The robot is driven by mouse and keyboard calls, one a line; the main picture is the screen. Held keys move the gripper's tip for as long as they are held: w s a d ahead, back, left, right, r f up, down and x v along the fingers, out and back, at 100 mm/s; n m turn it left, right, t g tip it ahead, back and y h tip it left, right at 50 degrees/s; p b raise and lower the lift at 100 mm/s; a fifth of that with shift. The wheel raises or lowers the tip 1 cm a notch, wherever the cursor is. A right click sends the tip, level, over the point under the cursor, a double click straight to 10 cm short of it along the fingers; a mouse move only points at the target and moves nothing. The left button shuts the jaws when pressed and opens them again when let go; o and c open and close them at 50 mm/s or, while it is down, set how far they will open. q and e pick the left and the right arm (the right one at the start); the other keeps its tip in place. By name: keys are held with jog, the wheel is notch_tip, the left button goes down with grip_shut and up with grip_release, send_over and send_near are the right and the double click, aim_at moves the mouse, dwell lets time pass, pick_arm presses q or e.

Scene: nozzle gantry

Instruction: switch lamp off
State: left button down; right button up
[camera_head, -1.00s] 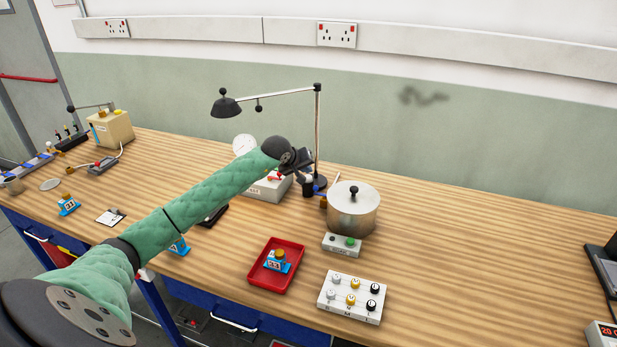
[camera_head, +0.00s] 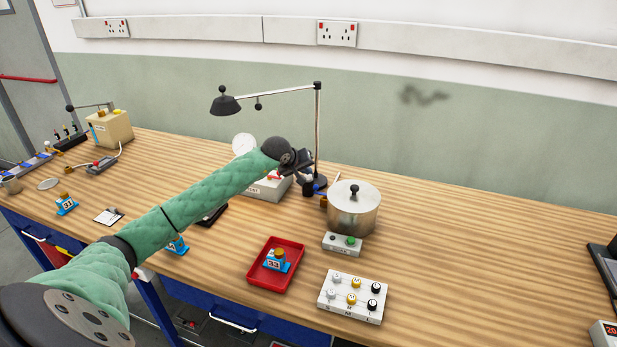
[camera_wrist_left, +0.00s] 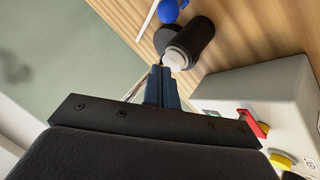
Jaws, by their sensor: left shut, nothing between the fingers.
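The desk lamp (camera_head: 317,130) stands at the back of the bench, with a black shade (camera_head: 225,106) reaching left on a long arm. I cannot tell whether it is lit. My left gripper (camera_head: 307,180) is by the foot of the lamp's pole. In the left wrist view its fingers (camera_wrist_left: 162,77) are shut and empty. Just beyond their tips is a black cylinder with a pale end (camera_wrist_left: 190,42); contact is unclear. A blue ball (camera_wrist_left: 168,10) on a white rod is beside it. My right gripper is not in view.
A grey box (camera_wrist_left: 265,95) with a red switch (camera_wrist_left: 252,123) is close right of the fingers in the wrist view. A metal pot (camera_head: 352,212) stands right of the lamp base. A red tray (camera_head: 256,281) and a button panel (camera_head: 333,308) are nearer the front. The right bench is mostly clear.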

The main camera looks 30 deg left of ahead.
pick_arm(q)
jog(key=shift+f+b, duration=0.35)
jog(key=shift+b, duration=0.1)
dwell(0.6)
jog(key=shift+r, duration=0.75)
jog(key=shift+r, duration=0.1)
notch_tip(320, 180, up, 6)
jog(key=shift+f, duration=0.1)
dwell(0.6)
dwell(0.4)
